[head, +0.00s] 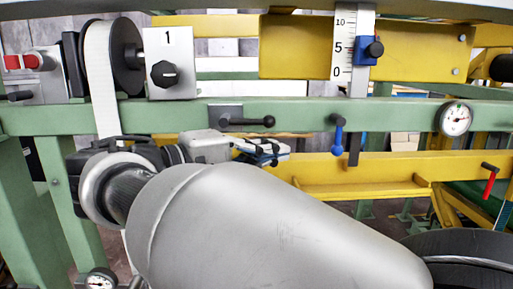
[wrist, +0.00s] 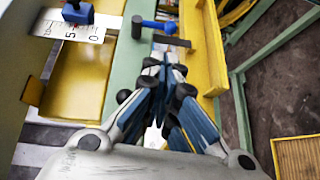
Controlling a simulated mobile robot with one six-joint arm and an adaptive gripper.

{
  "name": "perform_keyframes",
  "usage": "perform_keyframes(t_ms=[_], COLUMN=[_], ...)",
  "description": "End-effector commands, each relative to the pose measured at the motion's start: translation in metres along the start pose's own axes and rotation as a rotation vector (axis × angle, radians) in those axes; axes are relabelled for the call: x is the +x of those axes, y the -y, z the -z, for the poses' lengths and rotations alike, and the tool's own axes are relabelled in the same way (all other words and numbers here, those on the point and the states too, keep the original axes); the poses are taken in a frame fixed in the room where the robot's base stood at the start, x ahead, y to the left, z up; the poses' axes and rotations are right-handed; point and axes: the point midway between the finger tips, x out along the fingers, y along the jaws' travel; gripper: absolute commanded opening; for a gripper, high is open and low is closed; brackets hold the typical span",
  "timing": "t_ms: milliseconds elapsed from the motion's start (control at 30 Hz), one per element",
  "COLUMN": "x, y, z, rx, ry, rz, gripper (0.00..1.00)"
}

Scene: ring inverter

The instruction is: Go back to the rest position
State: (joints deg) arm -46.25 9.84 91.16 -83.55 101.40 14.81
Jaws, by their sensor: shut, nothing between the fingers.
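My gripper (head: 279,151) is in front of the green rail in the head view, its fingers pointing right. In the wrist view my gripper (wrist: 160,68) shows with its fingertips together and nothing between them. My grey arm fills the lower middle of the head view and hides what lies behind it. The gripper looks apart from the blue-handled lever (head: 338,136), which hangs from the rail to its right. That lever also shows beyond the fingertips in the wrist view (wrist: 150,25).
The green rail (head: 300,112) carries a black-handled lever (head: 247,121) and a dial gauge (head: 455,119). Above are a panel marked 1 (head: 170,62), a scale with a blue slider (head: 367,50) and a grey box with a red knob (head: 35,61). A red-handled lever (head: 489,183) is at right.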

Motion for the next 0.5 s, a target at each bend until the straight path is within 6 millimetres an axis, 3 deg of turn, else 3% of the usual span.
perform_keyframes(t_ms=[367, 500], x=[0.004, 0.034], y=[0.003, 0.032], z=[-0.004, -0.035], rx=[-0.004, -0.033], ry=[0.005, 0.038], rz=[0.014, 0.137], gripper=[0.0, 0.0])
